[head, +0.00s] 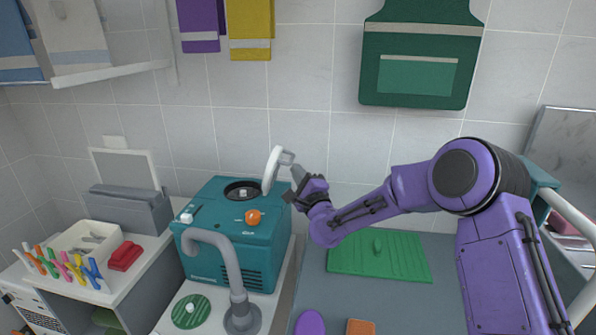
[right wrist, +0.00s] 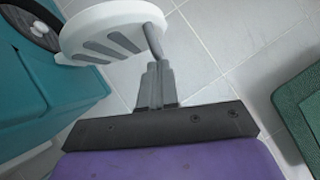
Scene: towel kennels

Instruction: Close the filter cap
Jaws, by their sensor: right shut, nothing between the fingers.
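The teal machine (head: 232,232) stands on the counter against the tiled wall. A round black opening (head: 243,191) is in its top. The white filter cap (head: 271,170) stands raised and tilted at the right side of that opening. In the right wrist view the cap (right wrist: 112,30) shows grey slots on its face and a grey arm (right wrist: 154,42) at its right edge. My right gripper (head: 297,172) is shut and empty, just right of the cap. In the right wrist view its fingertips (right wrist: 157,72) are close to the grey arm; I cannot tell if they touch.
An orange knob (head: 253,217) is on the machine's front. A grey curved faucet (head: 231,275) rises before it, beside a green round lid (head: 188,311). A green ribbed board (head: 378,253) lies right on the grey worktop. A green apron (head: 420,55) hangs above.

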